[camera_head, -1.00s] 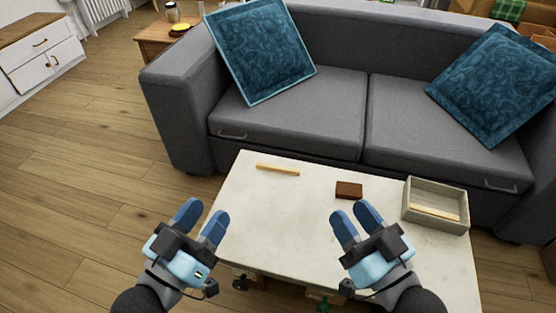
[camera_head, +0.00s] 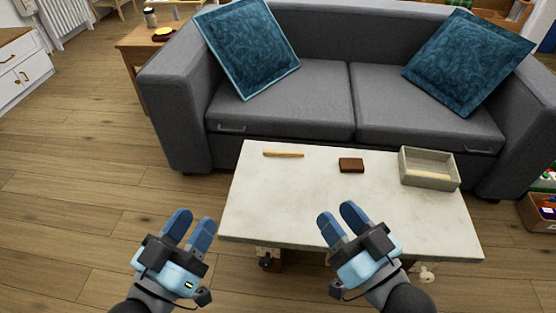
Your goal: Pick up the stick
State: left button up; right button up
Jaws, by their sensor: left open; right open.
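A light wooden stick (camera_head: 284,154) lies on the white table (camera_head: 300,205), near its far left corner. A second light stick-like piece (camera_head: 430,175) lies inside a grey open box (camera_head: 452,184) at the table's far right. My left gripper (camera_head: 190,225) is open and empty, over the floor left of the table and well short of the stick. My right gripper (camera_head: 340,219) is open and empty at the table's near edge, nearer to me than the stick. Neither gripper touches anything.
A small brown block (camera_head: 351,165) lies on the table between the stick and the box. A grey sofa (camera_head: 300,95) with two blue cushions stands behind the table. A wooden side table (camera_head: 150,40) stands at the back left. The wooden floor on the left is clear.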

aim_at(265, 152)
jog(key=j+z, duration=0.2)
jog(key=j, duration=0.3)
jog(key=k+j+z, duration=0.15)
jog(key=j, duration=0.35)
jog(key=i+j+z, duration=0.2)
jog(key=j, duration=0.35)
jog(key=j+z, duration=0.15)
jog(key=j, duration=0.35)
jog(key=i+j+z, duration=0.2)
jog(key=j, duration=0.3)
jog(key=j+z, duration=0.25)
jog(key=j, duration=0.25)
jog(key=i+j+z, duration=0.2)
jog(key=i+j, duration=0.85)
jog(key=j, duration=0.1)
